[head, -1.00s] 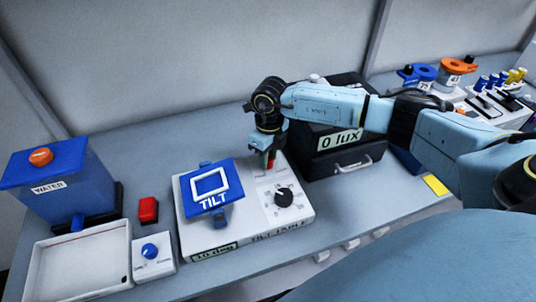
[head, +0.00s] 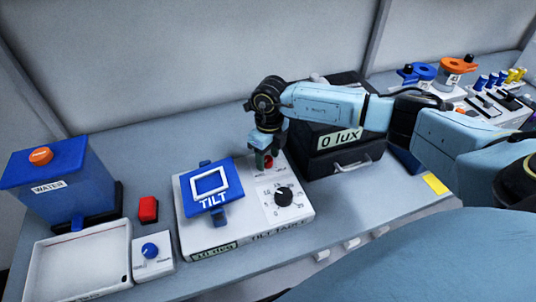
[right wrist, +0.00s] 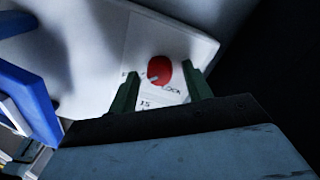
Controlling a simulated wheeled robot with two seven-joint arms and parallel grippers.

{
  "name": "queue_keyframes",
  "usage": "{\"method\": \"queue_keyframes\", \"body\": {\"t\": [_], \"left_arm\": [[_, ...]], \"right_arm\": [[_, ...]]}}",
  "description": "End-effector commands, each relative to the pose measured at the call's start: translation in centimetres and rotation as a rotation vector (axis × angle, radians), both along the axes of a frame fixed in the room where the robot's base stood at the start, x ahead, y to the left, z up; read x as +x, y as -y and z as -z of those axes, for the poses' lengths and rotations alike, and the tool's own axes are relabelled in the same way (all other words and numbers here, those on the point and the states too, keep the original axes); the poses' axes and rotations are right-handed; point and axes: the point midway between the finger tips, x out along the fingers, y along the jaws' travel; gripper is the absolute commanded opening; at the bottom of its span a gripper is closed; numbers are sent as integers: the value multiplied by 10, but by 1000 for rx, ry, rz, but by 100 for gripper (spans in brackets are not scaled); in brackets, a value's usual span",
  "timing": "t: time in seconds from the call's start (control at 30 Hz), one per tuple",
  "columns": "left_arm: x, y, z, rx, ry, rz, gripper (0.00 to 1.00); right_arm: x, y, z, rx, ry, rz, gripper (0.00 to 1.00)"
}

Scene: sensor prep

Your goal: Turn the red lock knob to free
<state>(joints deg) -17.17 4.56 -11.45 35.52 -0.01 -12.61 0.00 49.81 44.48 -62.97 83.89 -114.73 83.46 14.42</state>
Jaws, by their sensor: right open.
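The red lock knob (head: 268,162) sits on the back right of the white tilt table base (head: 295,222). In the right wrist view, the red knob (right wrist: 160,68) shows a pale pointer mark toward its lower left, on the side of a partly hidden label. My right gripper (head: 265,154) is just above the knob, pointing down. In the wrist view its two green fingers (right wrist: 160,72) are open, one on each side of the knob, apart from it. My left gripper is not in view.
A blue TILT plate (head: 212,186) stands left of the knob and a black dial (head: 284,197) in front. A black case (head: 345,165) marked 0 lux stands close on the right. A red button block (head: 148,209) and a blue water tank (head: 55,185) are further left.

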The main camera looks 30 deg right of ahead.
Motion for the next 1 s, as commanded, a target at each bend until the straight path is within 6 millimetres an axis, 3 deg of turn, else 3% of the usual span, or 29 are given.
{"method": "queue_keyframes", "body": {"t": [0.17,0.5,0.7,1.0], "left_arm": [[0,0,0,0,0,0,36],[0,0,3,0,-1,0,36],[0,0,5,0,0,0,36],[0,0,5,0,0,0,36]], "right_arm": [[2,1,-16,0,4,0,50],[3,4,-90,0,6,-1,50],[2,5,-122,0,3,1,50],[2,5,-134,0,0,1,50]]}}
